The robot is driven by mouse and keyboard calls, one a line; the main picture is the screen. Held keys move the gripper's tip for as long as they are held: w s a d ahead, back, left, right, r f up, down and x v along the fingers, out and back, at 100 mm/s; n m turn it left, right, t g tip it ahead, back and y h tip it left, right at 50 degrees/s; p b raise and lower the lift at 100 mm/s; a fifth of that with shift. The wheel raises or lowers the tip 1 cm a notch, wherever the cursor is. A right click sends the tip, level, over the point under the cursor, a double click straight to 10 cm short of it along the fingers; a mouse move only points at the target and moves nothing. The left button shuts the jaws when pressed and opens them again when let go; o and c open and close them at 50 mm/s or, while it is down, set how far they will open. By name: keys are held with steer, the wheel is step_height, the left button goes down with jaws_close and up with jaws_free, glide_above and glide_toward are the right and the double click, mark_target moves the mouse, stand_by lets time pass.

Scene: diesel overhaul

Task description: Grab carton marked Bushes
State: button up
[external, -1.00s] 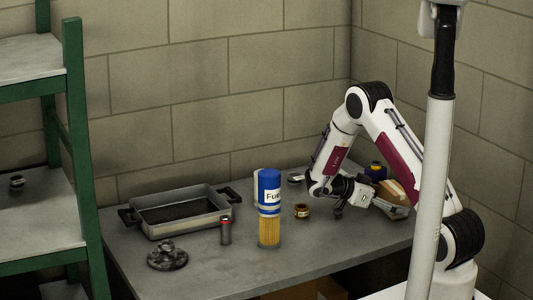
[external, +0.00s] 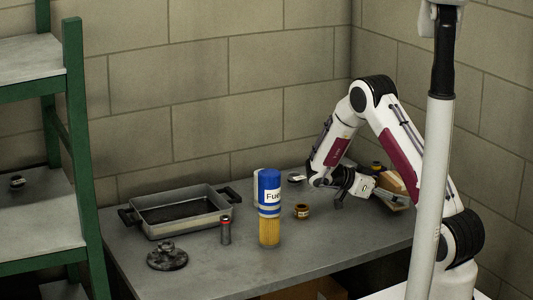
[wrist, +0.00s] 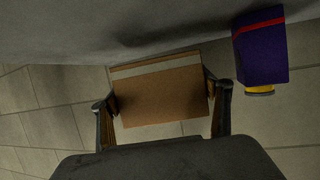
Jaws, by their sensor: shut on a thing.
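A brown cardboard carton (external: 394,182) with a pale tape strip is at the right end of the bench in the external view. My gripper (external: 388,191) is shut on it, and the forearm partly blocks the view. In the wrist view the carton (wrist: 160,97) sits between the two fingers of my gripper (wrist: 160,90), one on each side. No marking on the carton can be read, so I cannot tell whether it says Bushes.
A purple container (wrist: 260,48) with a red stripe and yellow end is beside the carton. A blue-and-white fuel filter (external: 269,207), a small brown jar (external: 302,211), a grey tray (external: 182,213) and a dark metal part (external: 167,257) stand on the bench (external: 215,270).

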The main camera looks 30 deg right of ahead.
mark_target(395, 178)
steer(key=shift+r, duration=3.55)
